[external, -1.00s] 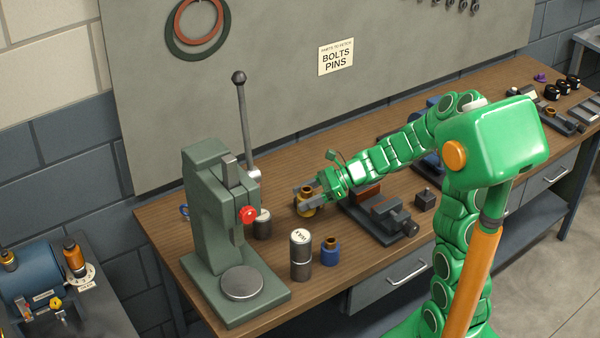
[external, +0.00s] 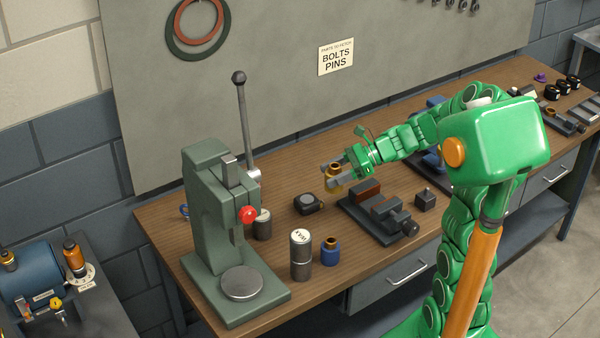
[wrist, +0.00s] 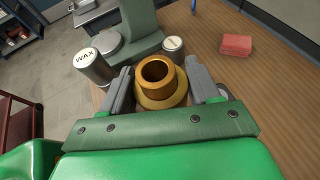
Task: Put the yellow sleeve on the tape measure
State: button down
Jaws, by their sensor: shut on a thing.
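The yellow sleeve (external: 333,184) is held in my gripper (external: 334,172) above the bench. In the wrist view the sleeve (wrist: 160,96), with a brown-gold ring-shaped top, sits between the two grey fingers of my gripper (wrist: 157,82). The tape measure (external: 308,203), a dark squat case with a pale round face, lies on the bench in the external view. It is left of and below the held sleeve in that picture, apart from it. I cannot make out the tape measure for certain in the wrist view.
The green press (external: 205,205) stands left. A can marked WAX (external: 300,255), a blue sleeve (external: 330,252) and another can (external: 262,225) stand near it. A grey vice (external: 385,215) and dark block (external: 425,199) lie right. A red block (wrist: 236,45) shows in the wrist view.

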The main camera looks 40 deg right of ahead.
jog(key=shift+w+a+f, duration=0.1)
jog(key=shift+w+f, duration=1.4)
jog(key=shift+w, duration=0.5)
jog(key=shift+w+f, duration=1.5)
jog(key=shift+w, duration=0.5)
jog(key=shift+w+a+f, duration=0.1)
jog(key=shift+w+f, duration=1.4)
jog(key=shift+w, duration=0.5)
jog(key=shift+f, duration=1.55)
jog(key=shift+f, duration=0.15)
jog(key=shift+c, duration=1.2)
grip_release()
